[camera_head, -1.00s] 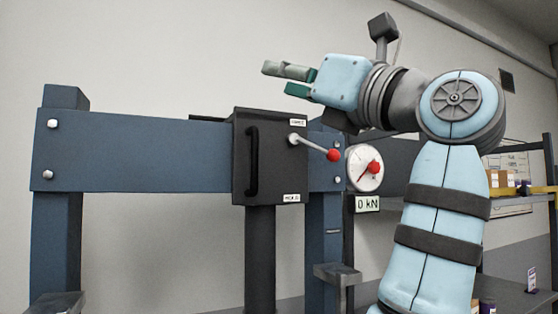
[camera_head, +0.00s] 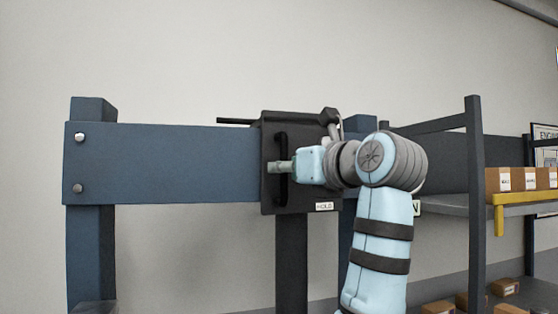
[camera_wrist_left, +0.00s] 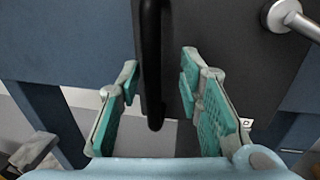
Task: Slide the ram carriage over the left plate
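The ram carriage (camera_head: 298,127) is a dark box on the blue crossbeam (camera_head: 165,160), toward its right end, with a dark ram below it. Its black vertical handle (camera_head: 281,146) also shows in the left wrist view (camera_wrist_left: 153,60). My left gripper (camera_head: 282,167) is at the handle. In the wrist view its teal-padded fingers (camera_wrist_left: 160,88) are open on either side of the handle, with gaps visible. A grey ledge (camera_head: 95,307) shows at the lower left; I cannot tell whether it is the left plate. My right gripper is not in view.
The carriage's lever (camera_wrist_left: 290,15) is near the upper right in the wrist view. A shelf rack (camera_head: 474,200) with boxes (camera_head: 515,179) stands right of the press. The beam left of the carriage is clear up to the left post (camera_head: 92,250).

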